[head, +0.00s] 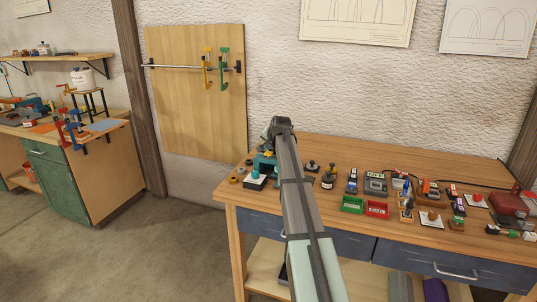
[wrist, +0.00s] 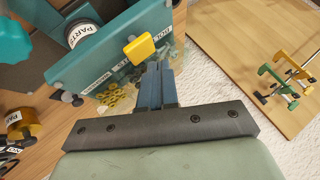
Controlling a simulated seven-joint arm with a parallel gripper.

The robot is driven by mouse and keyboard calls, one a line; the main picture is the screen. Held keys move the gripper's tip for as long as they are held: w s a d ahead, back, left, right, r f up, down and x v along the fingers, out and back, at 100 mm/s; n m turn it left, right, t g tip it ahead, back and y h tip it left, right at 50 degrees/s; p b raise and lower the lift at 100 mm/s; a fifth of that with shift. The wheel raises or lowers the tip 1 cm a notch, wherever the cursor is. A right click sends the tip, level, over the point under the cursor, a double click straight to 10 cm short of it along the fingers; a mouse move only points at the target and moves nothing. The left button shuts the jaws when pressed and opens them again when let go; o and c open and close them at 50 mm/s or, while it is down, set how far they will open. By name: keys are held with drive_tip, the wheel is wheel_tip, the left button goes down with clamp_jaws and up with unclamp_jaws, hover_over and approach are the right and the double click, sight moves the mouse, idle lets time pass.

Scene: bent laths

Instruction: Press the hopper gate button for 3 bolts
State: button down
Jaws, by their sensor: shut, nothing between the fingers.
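The teal hopper fills the upper left of the wrist view (wrist: 108,50) and shows in the head view (head: 264,165) at the bench's left end. It bears a round label reading "PARTS" (wrist: 82,34) and several small labels. A yellow knob-like piece (wrist: 139,49), possibly the gate button, stands out from its front. Small brass-coloured parts (wrist: 113,100) show below it. My gripper (wrist: 156,70) is shut and empty, its blue fingertips just below and right of the yellow piece in the picture; I cannot tell whether they touch. In the head view my arm hides the fingers.
Green (head: 353,205) and red (head: 377,209) trays and several small items crowd the bench to the right. A wooden wall panel (head: 180,110) holds yellow and green clamps (head: 223,70).

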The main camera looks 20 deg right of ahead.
sight(269, 154)
drive_tip(key=shift+f, duration=0.1)
idle(0.3)
drive_tip(key=shift+f, duration=0.35)
drive_tip(key=shift+f, duration=0.75)
idle(1.2)
drive_tip(key=shift+r, duration=1.2)
drive_tip(key=shift+r, duration=2.5)
idle(0.8)
